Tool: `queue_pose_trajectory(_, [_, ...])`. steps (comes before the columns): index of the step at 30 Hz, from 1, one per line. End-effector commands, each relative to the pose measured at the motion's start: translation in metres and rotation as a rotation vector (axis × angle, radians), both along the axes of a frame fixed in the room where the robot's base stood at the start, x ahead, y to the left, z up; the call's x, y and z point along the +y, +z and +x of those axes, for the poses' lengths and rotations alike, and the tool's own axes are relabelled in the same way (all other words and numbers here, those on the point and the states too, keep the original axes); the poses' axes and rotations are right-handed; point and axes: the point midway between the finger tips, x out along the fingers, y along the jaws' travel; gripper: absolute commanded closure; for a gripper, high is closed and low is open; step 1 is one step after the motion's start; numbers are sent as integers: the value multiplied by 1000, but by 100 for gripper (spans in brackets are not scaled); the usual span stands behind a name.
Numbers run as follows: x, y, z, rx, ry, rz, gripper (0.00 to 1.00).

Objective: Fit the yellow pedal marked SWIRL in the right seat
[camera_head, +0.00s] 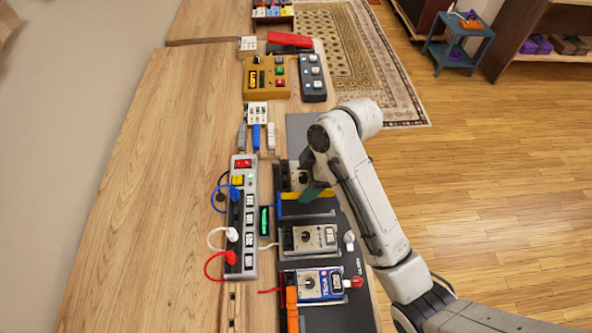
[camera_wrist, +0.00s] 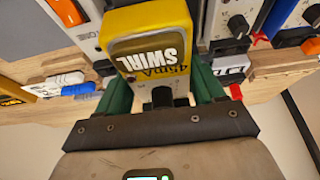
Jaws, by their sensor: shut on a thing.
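The yellow pedal marked SWIRL (camera_wrist: 150,50) is between the green fingers of my gripper (camera_wrist: 165,95) in the wrist view, its lettering upside down and a black knob near my palm. In the head view my gripper (camera_head: 312,193) reaches down over the upper part of the dark pedalboard (camera_head: 340,263). A yellow edge of the pedal (camera_head: 292,196) shows beside the green finger. A blue-edged seat (camera_head: 288,210) lies just below it in the picture. My fingers and arm hide part of this spot, so I cannot tell if the pedal touches the board.
A grey pedal (camera_head: 301,239) and a blue pedal (camera_head: 311,286) sit lower on the board. A power strip (camera_head: 237,203) with plugs and cables stands left of it. A mustard box (camera_head: 266,75) and dark pedal (camera_head: 312,82) lie farther up. The table's left part is clear.

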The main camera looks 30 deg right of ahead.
Motion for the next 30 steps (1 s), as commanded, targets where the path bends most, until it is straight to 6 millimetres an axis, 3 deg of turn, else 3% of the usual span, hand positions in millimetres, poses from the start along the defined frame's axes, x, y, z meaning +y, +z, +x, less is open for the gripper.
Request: queue_pose_trajectory(30, [1,-68,0,-1,2,0,80])
